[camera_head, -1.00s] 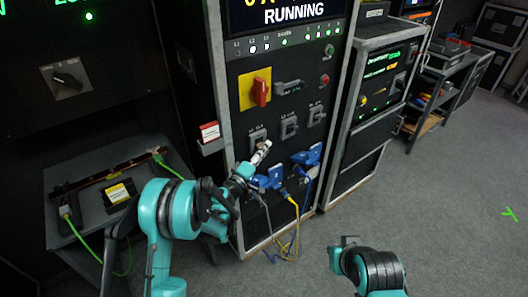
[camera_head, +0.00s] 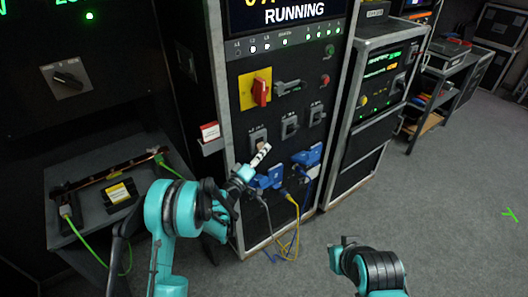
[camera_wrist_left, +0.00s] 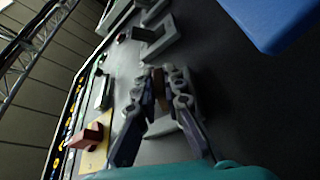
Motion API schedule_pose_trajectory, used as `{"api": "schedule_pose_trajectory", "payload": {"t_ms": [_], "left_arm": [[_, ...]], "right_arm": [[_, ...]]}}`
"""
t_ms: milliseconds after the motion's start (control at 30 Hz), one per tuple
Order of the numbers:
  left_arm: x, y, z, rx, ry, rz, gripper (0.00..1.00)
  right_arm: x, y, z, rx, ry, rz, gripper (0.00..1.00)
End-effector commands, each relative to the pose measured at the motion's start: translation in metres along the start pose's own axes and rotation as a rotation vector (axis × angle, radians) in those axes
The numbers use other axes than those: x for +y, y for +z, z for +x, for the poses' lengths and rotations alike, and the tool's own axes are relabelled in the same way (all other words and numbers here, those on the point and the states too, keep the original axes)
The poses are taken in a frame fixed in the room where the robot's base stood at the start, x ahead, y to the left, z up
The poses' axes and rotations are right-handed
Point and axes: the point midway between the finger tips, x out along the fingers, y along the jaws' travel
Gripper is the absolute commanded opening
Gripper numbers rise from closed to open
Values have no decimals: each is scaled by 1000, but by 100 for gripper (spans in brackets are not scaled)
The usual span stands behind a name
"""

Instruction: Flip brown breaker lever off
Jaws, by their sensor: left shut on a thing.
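The brown breaker lever (camera_wrist_left: 158,88) shows between the fingers of my left gripper (camera_wrist_left: 162,95) in the left wrist view. The fingers are shut on it from both sides. In the head view my left gripper (camera_head: 262,153) is at the leftmost grey breaker (camera_head: 258,138) of the row on the black panel, and hides part of it. The lever is too small there to tell its exact angle. My right gripper (camera_head: 344,243) is low in the head view, away from the panel; its finger opening is unclear.
Two more grey breakers (camera_head: 289,126) sit to the right. Above is a red rotary switch (camera_head: 260,92) on a yellow plate. Blue connectors (camera_head: 268,178) with hanging cables (camera_head: 296,225) are just below my left gripper.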

Motion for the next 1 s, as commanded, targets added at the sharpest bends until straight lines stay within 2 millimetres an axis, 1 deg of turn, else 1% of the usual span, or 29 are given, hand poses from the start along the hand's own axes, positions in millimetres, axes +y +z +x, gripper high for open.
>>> {"api": "schedule_pose_trajectory", "payload": {"t_ms": [33,67,100,467,567,800,1000], "left_arm": [[0,0,0,0,-1,2,17],[0,0,0,0,-1,2,25],[0,0,0,0,-1,2,31],[-1,0,-3,1,-2,1,31],[-1,-1,-12,2,-2,1,31],[-1,0,-51,2,-2,1,31],[-1,0,-74,0,-1,1,31]], "right_arm": [[0,0,0,0,0,0,0],[0,0,0,0,0,0,0],[0,0,0,0,0,0,0],[0,0,0,0,0,0,0],[0,0,0,0,0,0,0],[0,0,0,0,0,0,0],[0,0,0,0,0,0,0]]}}
